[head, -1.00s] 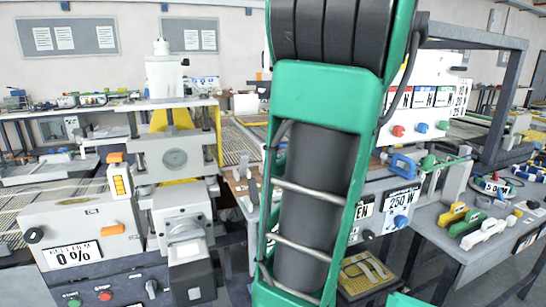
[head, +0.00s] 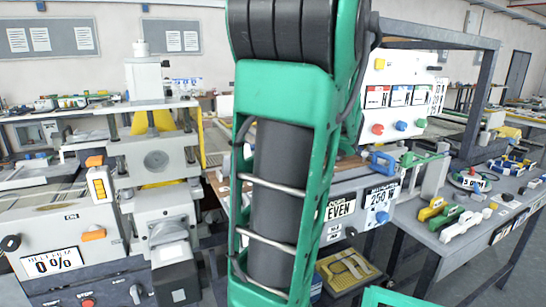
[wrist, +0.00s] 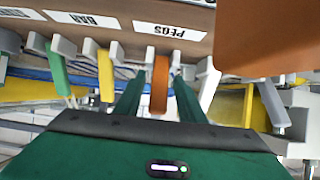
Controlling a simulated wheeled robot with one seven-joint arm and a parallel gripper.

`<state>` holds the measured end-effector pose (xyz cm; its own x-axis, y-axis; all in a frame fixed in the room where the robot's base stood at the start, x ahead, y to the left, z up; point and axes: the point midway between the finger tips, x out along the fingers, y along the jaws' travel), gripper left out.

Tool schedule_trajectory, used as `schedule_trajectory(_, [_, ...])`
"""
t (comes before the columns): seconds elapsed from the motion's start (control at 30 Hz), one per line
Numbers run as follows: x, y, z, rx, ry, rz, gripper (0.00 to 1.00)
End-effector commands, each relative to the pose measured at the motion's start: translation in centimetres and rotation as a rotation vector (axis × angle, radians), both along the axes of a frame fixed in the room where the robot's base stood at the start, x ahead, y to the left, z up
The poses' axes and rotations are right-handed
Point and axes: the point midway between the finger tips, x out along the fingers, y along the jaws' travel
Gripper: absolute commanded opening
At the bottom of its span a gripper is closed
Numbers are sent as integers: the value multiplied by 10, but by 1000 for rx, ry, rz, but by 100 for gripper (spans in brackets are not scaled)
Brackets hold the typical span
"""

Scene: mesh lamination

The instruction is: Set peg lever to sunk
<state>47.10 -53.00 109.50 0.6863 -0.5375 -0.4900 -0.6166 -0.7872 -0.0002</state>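In the wrist view, an orange lever (wrist: 159,92) hangs under the upside-down "PEGS" label (wrist: 170,31). My gripper (wrist: 159,98) has its two green fingers on either side of this lever. A narrow gap seems to show on both sides, so the fingers look open around it rather than closed on it. The lever points down in the picture; its marked positions are not readable. In the head view my gripper is hidden or out of frame.
A yellow lever (wrist: 106,75) and a green lever (wrist: 58,72) hang to the left in the wrist view, and a white lever (wrist: 208,88) is close on the right. A brown block (wrist: 270,38) fills the upper right. The head view shows a press (head: 155,160) and a side table (head: 455,215).

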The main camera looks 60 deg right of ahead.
Motion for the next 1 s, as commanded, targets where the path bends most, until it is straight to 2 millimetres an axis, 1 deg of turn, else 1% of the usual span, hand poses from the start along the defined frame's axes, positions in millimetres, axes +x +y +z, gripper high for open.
schedule_trajectory(0.17, [-3, 2, 3, -2, -2, -1, 36])
schedule_trajectory(0.27, [-8, 6, 8, -5, -3, -1, 36])
schedule_trajectory(0.7, [-52, 40, 38, -5, -2, -2, 36])
schedule_trajectory(0.9, [-67, 52, 48, -3, 0, -1, 36])
schedule_trajectory(1.0, [-71, 56, 51, -2, 0, 0, 36])
